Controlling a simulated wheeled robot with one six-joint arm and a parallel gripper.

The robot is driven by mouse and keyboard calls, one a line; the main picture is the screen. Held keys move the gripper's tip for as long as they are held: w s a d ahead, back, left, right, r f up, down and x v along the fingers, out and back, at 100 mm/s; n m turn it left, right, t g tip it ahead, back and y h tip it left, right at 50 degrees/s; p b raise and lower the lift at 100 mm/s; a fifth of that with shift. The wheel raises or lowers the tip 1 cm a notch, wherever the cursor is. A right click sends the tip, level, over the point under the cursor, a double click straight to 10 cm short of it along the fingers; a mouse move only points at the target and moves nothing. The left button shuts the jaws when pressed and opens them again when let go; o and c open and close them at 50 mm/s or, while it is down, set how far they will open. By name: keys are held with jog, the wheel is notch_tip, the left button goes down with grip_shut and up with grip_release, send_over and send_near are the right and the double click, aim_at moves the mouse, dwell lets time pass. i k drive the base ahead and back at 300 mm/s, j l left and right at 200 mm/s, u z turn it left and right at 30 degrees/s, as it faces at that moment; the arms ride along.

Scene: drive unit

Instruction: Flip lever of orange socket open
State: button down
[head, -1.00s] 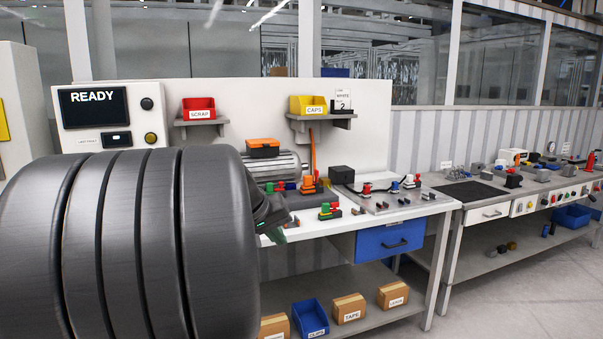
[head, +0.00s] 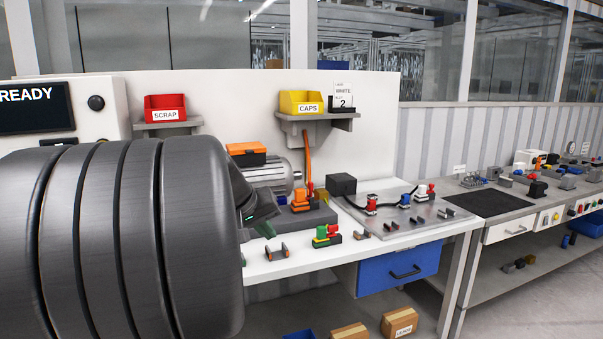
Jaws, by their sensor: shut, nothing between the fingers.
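The orange socket (head: 299,202) stands on the dark grey base of the motor unit, on the white bench, right of centre of my arm's end. It is small in the head view, and I cannot tell how its lever is set. An orange cable (head: 307,155) rises behind it. My gripper (head: 267,228) is shut and empty, to the left of the socket and apart from it in the picture. My large grey arm link hides the left part of the bench.
A green socket (head: 322,238) with a red top stands in front on the bench. The motor (head: 268,174) and an orange box (head: 246,153) are behind. A black block (head: 342,184) and a metal plate (head: 400,238) with connectors lie to the right. The caps shelf (head: 318,122) overhangs behind.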

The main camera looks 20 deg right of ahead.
aim_at(310, 183)
jog(key=i+l, duration=0.55)
jog(key=i, duration=0.15)
jog(key=i+l+u, duration=0.1)
jog(key=i+l, duration=0.45)
jog(key=i, duration=0.15)
